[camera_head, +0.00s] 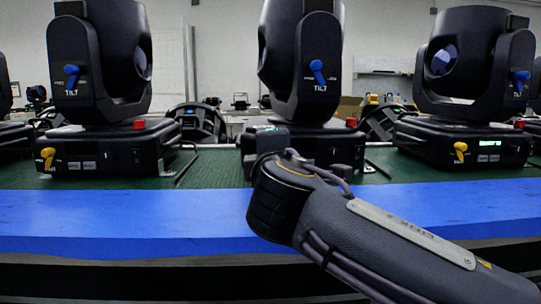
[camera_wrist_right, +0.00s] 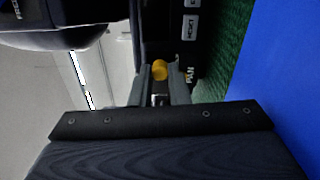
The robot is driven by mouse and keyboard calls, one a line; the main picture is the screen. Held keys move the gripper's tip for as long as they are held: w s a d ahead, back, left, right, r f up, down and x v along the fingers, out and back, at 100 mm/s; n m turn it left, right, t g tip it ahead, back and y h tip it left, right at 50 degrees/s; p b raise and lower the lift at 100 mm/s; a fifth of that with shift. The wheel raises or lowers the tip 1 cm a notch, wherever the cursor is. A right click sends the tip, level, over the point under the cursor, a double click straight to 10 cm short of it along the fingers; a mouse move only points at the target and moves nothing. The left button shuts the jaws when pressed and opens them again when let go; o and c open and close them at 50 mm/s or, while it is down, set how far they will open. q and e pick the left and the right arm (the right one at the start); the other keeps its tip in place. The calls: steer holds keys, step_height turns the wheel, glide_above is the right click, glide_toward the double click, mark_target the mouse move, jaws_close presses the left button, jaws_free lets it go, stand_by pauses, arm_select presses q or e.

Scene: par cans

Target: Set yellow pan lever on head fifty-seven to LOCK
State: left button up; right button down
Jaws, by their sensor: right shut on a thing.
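In the head view three black moving heads stand in a row: left (camera_head: 100,60), middle (camera_head: 302,65) and right (camera_head: 475,65). The left and right bases show yellow pan levers, left (camera_head: 47,156) and right (camera_head: 461,150). My right arm reaches to the middle head's base and hides its pan lever in the head view. In the right wrist view my right gripper (camera_wrist_right: 160,78) is shut on a yellow pan lever (camera_wrist_right: 160,69), beside the PAN label. The lever's LOCK marking and the head's number are not readable. My left gripper is not in view.
The heads stand on a green surface (camera_head: 215,170) with a blue front edge (camera_head: 110,215). Each head has a blue tilt lever, the middle one (camera_head: 317,71) above my gripper. Thin dark bars rise between the bases. The blue edge is clear at left.

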steer(key=c, duration=1.4)
jaws_free()
steer(key=s+p, duration=0.1)
steer(key=s, duration=0.7)
